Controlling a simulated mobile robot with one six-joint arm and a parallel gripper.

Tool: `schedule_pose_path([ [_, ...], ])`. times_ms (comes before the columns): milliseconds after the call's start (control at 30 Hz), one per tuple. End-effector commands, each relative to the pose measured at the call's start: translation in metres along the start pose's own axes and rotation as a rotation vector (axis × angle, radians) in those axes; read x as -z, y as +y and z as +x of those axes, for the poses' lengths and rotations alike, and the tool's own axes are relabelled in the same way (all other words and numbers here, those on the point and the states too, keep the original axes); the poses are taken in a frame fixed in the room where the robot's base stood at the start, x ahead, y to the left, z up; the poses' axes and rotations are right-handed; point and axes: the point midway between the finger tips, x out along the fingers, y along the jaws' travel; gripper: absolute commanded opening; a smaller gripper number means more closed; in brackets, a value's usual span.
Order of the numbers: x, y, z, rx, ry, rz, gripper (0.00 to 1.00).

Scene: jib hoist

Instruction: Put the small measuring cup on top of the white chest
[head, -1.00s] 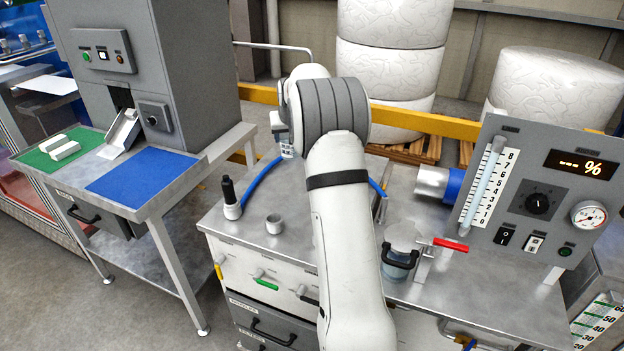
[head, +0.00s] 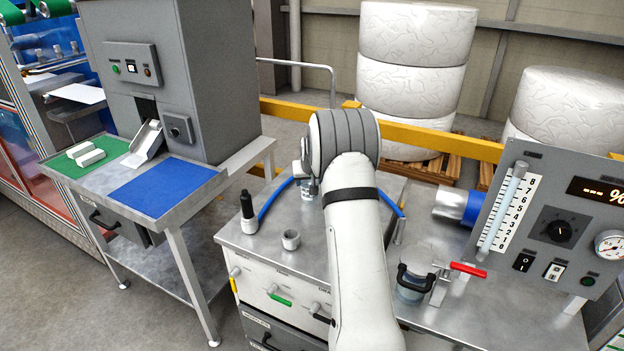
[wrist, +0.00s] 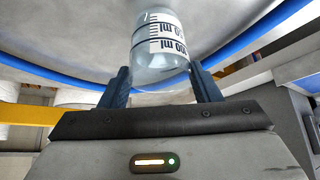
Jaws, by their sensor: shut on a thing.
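The small measuring cup (wrist: 160,45) is clear, with dark millilitre marks on a pale band. In the wrist view it sits between the two dark fingers of my gripper (wrist: 160,78), which is shut on it. In the head view a small part of the cup (head: 308,191) shows beside my arm, over the bench; my arm hides most of it and of my gripper. A white-fronted cabinet (head: 262,281) with a grey metal top stands below and left of my arm; it may be the white chest, but I cannot tell for sure.
On the cabinet top stand a black-capped bottle (head: 248,215) and a small grey ring-like cup (head: 291,240). A blue hose (head: 274,199) curves behind. Right are a handled clear jar (head: 411,290), a red-levered valve (head: 468,270) and a gauge panel (head: 545,225).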

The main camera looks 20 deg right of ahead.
Motion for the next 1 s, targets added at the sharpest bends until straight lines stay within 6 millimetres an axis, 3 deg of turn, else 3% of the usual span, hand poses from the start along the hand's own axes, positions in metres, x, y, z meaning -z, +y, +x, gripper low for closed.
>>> schedule_pose_path([
  [200, -0.001, 0.001, 0.002, 0.0, 0.001, 0.0, 0.27],
  [233, -0.001, 0.001, 0.002, 0.0, 0.001, 0.0, 0.58],
  [500, -0.001, 0.001, 0.001, -0.001, 0.001, 0.001, 0.8],
  [833, 0.002, 0.002, -0.003, -0.001, 0.002, 0.002, 0.8],
  [1000, 0.002, 0.002, -0.026, -0.001, 0.005, 0.002, 0.8],
])
